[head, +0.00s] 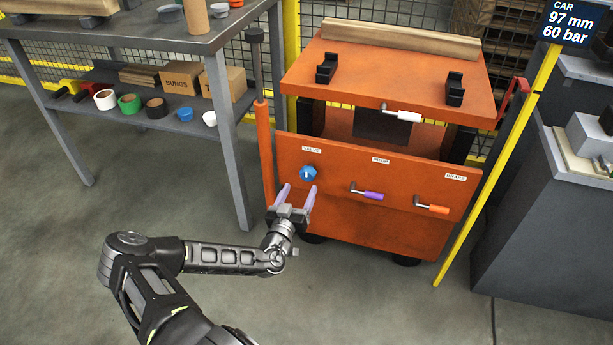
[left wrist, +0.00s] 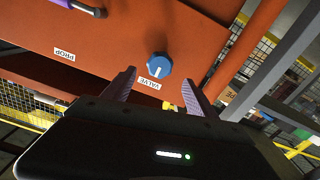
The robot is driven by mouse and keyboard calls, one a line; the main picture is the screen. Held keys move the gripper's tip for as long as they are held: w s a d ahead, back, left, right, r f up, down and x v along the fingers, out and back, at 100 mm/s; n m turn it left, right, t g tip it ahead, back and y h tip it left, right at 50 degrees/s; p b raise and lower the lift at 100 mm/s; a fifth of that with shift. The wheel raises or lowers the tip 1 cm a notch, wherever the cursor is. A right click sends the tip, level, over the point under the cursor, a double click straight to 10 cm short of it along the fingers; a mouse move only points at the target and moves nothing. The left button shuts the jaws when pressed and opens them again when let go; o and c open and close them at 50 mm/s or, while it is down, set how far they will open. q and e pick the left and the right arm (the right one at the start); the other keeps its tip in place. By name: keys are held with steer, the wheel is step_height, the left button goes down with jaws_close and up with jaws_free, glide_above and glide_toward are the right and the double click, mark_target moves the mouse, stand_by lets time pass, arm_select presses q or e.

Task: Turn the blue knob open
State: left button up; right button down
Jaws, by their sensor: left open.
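The blue knob (head: 308,173) sits on the orange cart's front panel, under the VALVE label (head: 312,150). A white mark shows on the knob's face. My left gripper (head: 299,190) is open and empty, just in front of and below the knob in the head view. In the left wrist view the knob (left wrist: 159,65) lies ahead, between the directions of the two purple fingers (left wrist: 160,90) and beyond their tips. The fingers look apart from it. My right gripper is not in view.
A purple PROP handle (head: 372,196) and an orange BRAKE handle (head: 437,209) stick out to the right of the knob. A white handle (head: 407,116) is above. An orange post (head: 264,150) and a grey table (head: 226,130) stand at left.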

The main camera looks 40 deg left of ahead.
mark_target(306, 176)
arm_select(q)
steer(key=b+x, duration=0.2)
steer(key=x, duration=0.4)
steer(key=shift+w+a+f, duration=0.1)
steer(key=shift+w, duration=0.25)
steer(key=shift+w+a, duration=0.15)
steer(key=shift+w, duration=0.25)
steer(key=c, duration=1.3)
steer(key=shift+c, duration=0.2)
